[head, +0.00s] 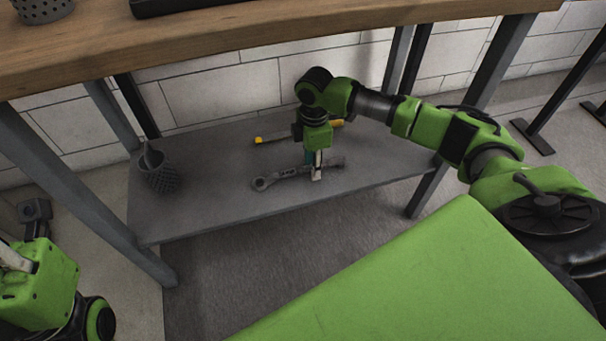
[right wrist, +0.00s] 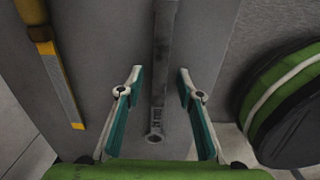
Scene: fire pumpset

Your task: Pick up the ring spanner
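The grey metal ring spanner (head: 288,175) lies on the lower shelf, its ring end to the left in the head view. My right gripper (head: 317,173) points down over its shaft, hiding part of it. In the right wrist view the spanner (right wrist: 163,60) runs between the two teal-padded fingers of my right gripper (right wrist: 160,73). The fingers are apart, with a gap on each side of the shaft. I cannot tell how far the fingertips are above the shelf. Part of my left arm shows at the lower left of the head view, but its gripper cannot be made out.
The grey lower shelf (head: 215,212) also bears a mesh cup (head: 161,172) at left and a yellow-ended tool (head: 259,140) behind the spanner, also in the right wrist view (right wrist: 62,80). The wooden tabletop (head: 230,32) is above. Grey table legs (head: 70,180) flank the shelf.

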